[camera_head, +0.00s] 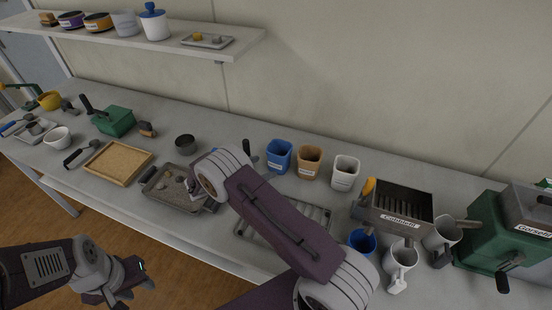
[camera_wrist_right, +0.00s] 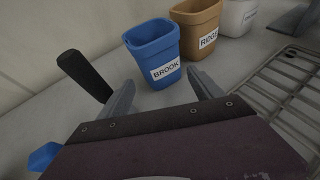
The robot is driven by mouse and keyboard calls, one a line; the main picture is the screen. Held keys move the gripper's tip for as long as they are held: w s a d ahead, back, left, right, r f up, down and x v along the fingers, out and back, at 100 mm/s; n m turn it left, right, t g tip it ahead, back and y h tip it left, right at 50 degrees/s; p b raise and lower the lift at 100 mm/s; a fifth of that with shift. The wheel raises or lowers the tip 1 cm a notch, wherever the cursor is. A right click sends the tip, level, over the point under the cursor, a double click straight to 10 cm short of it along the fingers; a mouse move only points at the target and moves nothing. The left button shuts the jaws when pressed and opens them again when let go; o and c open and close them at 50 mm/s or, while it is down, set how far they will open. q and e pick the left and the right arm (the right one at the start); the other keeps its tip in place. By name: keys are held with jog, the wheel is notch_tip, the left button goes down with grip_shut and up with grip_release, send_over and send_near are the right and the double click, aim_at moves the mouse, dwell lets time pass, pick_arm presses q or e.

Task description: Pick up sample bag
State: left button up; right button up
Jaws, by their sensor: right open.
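The sample bag is an open-topped blue container labelled BROOK (camera_wrist_right: 155,52). It stands upright on the bench and also shows in the head view (camera_head: 279,155). A tan one labelled RIDGE (camera_wrist_right: 197,28) and a white one (camera_wrist_right: 236,17) stand in a row beside it. My right gripper (camera_wrist_right: 163,92) is open and empty, its fingers pointing towards the blue bag, which is a little ahead of them.
A black handle (camera_wrist_right: 84,75) stands left of the right fingers. A metal rack (camera_wrist_right: 285,85) lies on the right. A dark sieve box (camera_head: 400,207), mugs and a green machine (camera_head: 492,240) fill the bench's right. A wooden tray (camera_head: 118,162) lies left. A shelf (camera_head: 165,38) is above.

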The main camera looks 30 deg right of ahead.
aim_at(272, 164)
jog(key=p+x, duration=0.1)
jog(key=x, duration=0.5)
jog(key=shift+w+d+f, duration=0.15)
jog(key=shift+w+d, duration=0.1)
jog(key=shift+d, duration=0.05)
jog(key=c, duration=1.3)
